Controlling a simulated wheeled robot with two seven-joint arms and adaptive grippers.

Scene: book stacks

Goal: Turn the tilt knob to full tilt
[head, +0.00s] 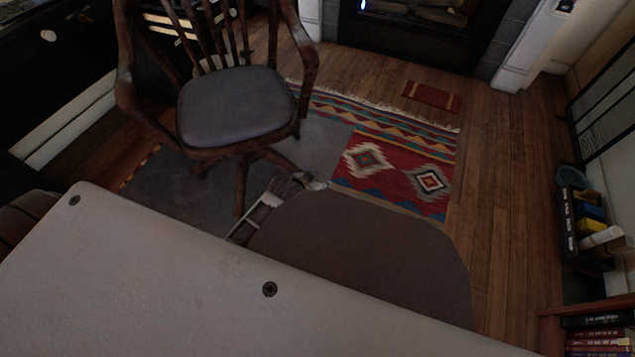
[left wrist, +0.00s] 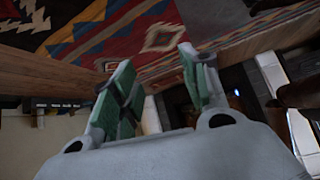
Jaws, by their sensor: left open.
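No tilt knob can be made out in either view. A wooden armchair (head: 238,105) with a grey seat pad stands on the rug at upper left in the head view. Its under-seat parts are mostly hidden by the seat. My left gripper (left wrist: 156,60) shows in the left wrist view with its two green-padded fingers spread apart. Nothing is between them; the rug and floor lie beyond.
A patterned rug (head: 395,160) lies on the wooden floor (head: 505,200). A fireplace (head: 420,25) is at the back. A small red mat (head: 431,96) lies before it.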

